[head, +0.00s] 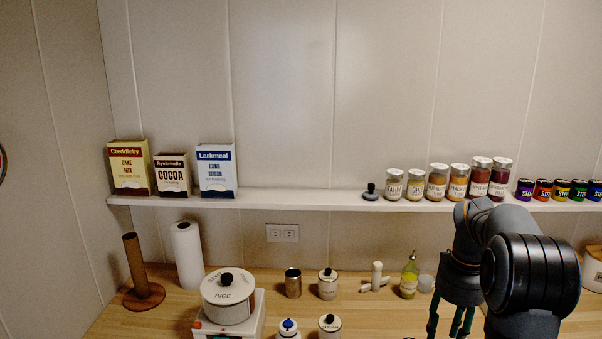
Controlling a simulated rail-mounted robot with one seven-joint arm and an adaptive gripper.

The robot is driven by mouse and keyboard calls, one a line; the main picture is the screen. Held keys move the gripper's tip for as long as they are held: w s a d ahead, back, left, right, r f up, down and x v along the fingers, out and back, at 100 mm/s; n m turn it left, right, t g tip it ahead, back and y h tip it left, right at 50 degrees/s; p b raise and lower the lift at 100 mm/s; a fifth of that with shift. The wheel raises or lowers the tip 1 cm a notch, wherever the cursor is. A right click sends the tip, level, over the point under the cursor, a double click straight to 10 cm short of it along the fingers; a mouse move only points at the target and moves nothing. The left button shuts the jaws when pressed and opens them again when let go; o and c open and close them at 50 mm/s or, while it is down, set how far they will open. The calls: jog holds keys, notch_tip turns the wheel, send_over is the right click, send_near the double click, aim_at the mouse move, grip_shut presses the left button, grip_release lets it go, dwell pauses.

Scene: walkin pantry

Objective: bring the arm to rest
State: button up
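My arm comes in at the lower right of the head view, its big dark joint close to the camera. My gripper (450,318) hangs below the wrist, in front of the counter. Teal finger parts show, but the bottom edge of the picture cuts them off. I cannot tell how far apart the fingertips are or whether anything is between them.
A shelf (330,202) on the back wall holds boxes, spice jars and small colored jars.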

jog(key=shift+f, duration=1.45)
jog(key=shift+r, duration=0.1)
notch_tip(320, 180, up, 12)
notch_tip(320, 180, down, 13)
jog(key=shift+s+r, duration=0.1)
jog(key=shift+r, duration=0.1)
jog(key=shift+r+n+p, duration=0.55)
jog(key=shift+n+p, duration=0.15)
jog(key=shift+p, duration=0.35)
jog(key=n+p, duration=0.4)
jog(key=shift+s+d+r+n+p, duration=0.1)
jog(key=shift+d+n+p, duration=0.05)
jog(key=shift+n+p, duration=0.2)
jog(key=n+p, duration=0.2)
jog(key=p, duration=0.1)
jog(key=shift+n, duration=0.25)
jog(key=shift+f+n+p, duration=0.35)
jog(key=shift+n+p, duration=0.35)
